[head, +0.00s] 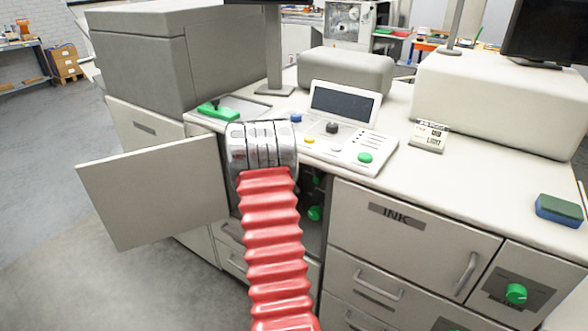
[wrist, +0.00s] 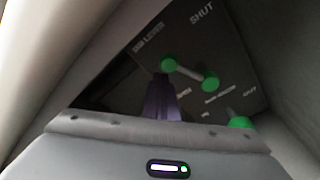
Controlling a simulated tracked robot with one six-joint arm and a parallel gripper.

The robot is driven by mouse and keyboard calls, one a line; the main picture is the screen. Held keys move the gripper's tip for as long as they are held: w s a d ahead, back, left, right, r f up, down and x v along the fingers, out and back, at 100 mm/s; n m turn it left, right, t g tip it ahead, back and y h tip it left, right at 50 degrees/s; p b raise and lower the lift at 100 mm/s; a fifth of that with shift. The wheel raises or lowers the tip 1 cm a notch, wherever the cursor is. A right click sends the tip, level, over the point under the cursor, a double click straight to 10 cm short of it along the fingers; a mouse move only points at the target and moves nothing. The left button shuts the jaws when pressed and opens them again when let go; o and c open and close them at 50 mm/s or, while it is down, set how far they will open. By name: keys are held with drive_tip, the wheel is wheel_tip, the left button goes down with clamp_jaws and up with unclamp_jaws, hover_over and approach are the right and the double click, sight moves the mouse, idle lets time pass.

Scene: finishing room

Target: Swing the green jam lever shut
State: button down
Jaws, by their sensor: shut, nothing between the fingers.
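The jam lever (wrist: 190,71) shows in the wrist view on a dark panel inside the machine. It is a pale bar with a green end at upper left and another at lower right. SHUT is printed above it and OPEN appears below it. My gripper (wrist: 163,79), dark purple, is shut and empty, its tips just below the lever's upper-left green end; I cannot tell whether they touch. In the head view my gripper is hidden inside the cabinet behind my arm, and green knobs (head: 315,213) show to its right.
A second green knob (wrist: 240,122) sits lower right of the lever, close to my wrist. The cabinet door (head: 150,190) stands open to the left. The INK drawer front (head: 410,235) is closed on the right. Cabinet walls leave little room around my wrist.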

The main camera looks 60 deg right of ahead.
drive_tip(key=shift+s+r, duration=0.35)
drive_tip(key=shift+s, duration=0.2)
idle(0.4)
drive_tip(key=w+a, duration=0.3)
drive_tip(key=a, duration=0.8)
drive_tip(key=shift+a, duration=0.15)
idle(0.3)
